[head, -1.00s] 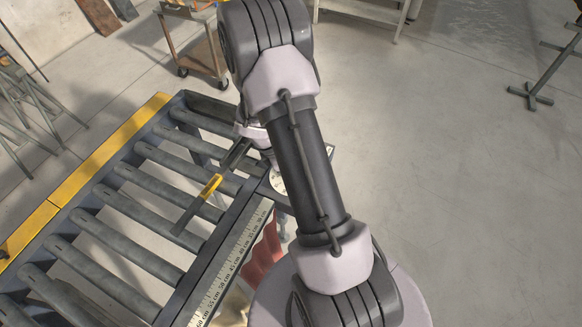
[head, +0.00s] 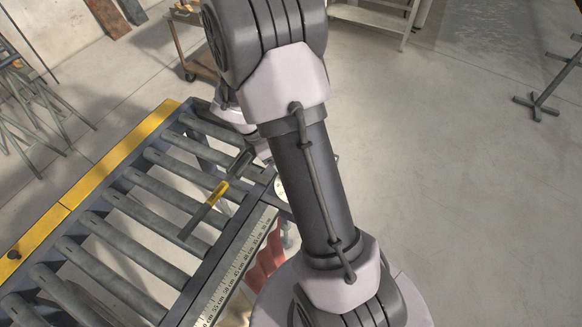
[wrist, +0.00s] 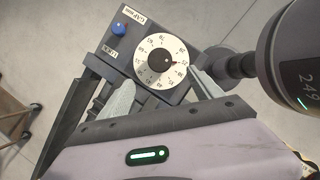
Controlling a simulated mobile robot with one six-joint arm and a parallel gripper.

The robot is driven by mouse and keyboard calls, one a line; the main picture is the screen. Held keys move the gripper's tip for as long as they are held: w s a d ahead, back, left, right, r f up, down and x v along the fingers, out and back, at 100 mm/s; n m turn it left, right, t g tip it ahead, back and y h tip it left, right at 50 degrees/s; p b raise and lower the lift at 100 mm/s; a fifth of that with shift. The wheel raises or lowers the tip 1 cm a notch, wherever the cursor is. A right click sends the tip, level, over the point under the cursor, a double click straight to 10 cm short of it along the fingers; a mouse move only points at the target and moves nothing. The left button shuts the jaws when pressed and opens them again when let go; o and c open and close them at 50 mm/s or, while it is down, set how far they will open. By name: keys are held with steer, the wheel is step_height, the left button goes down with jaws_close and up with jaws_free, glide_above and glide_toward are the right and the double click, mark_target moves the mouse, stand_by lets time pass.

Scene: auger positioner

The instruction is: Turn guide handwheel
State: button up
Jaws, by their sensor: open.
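A grey box (wrist: 112,62) with a round cream numbered dial (wrist: 142,75) shows in the wrist view. The dial has a dark hub and a small red mark. A dark round part, possibly the handwheel, (wrist: 240,64) sticks out beyond the box's right side; I cannot tell for sure. The dial also shows partly in the head view (head: 281,188), beside my arm. My gripper (wrist: 162,80) is open and empty, its two fingers either side of the dial's lower part in the picture. Whether they touch anything is unclear.
A blue knob (wrist: 119,29) sits on the box beside a label. A roller conveyor (head: 150,258) with a yellow edge (head: 120,160), a ruler strip (head: 243,262) and a yellow-marked guide bar (head: 217,193) lies at left. A trolley (head: 190,52) stands behind.

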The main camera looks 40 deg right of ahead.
steer(key=v, duration=0.5)
steer(key=shift+r+p, duration=0.15)
steer(key=shift+p, duration=0.15)
steer(key=shift+a, duration=0.1)
